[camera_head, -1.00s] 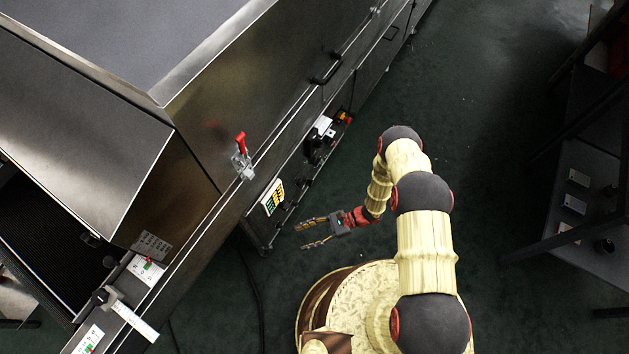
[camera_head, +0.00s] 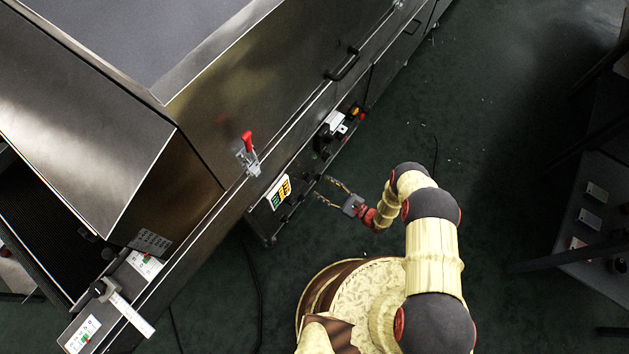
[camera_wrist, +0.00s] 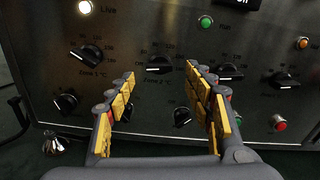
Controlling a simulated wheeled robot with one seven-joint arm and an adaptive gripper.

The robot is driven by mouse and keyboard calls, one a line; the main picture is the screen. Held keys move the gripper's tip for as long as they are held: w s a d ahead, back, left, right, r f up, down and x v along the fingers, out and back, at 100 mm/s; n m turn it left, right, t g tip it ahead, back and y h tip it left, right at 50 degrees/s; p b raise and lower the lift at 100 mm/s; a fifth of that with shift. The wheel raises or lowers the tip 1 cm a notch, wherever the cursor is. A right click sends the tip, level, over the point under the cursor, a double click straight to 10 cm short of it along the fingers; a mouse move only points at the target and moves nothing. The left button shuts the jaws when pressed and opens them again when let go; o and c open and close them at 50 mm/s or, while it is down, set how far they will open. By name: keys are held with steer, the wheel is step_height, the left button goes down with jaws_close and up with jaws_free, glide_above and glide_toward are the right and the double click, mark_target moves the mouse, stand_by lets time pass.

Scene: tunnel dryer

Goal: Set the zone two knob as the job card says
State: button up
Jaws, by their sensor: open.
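The zone two knob (camera_wrist: 160,65) is a black knob on the dark control panel (camera_wrist: 228,65). It shows between my fingertips in the wrist view, with a pale pointer line that seems to point left; the exact setting is too small to read. My gripper (camera_wrist: 160,78) is open and empty, its yellow-padded fingers facing the panel, apparently short of the knob. In the head view my gripper (camera_head: 323,188) is beside the dryer's lower side. A card with green and yellow blocks (camera_head: 278,193) hangs there; its writing is unreadable, and I cannot tell if it is the job card.
The zone one knob (camera_wrist: 88,53) is left of zone two, another dial knob (camera_wrist: 283,80) right. Several lower knobs (camera_wrist: 182,116) sit near my fingers. Push buttons (camera_wrist: 279,123) are at right. A red-handled clamp (camera_head: 248,150) stands above; the floor (camera_head: 480,190) is clear to the right.

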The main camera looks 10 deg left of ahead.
mark_target(309, 178)
steer(key=b+x, duration=0.1)
steer(key=x, duration=0.4)
steer(key=shift+w+a, duration=0.1)
steer(key=shift+a, duration=0.25)
steer(key=shift+c, duration=1.2)
steer(key=c, duration=0.9)
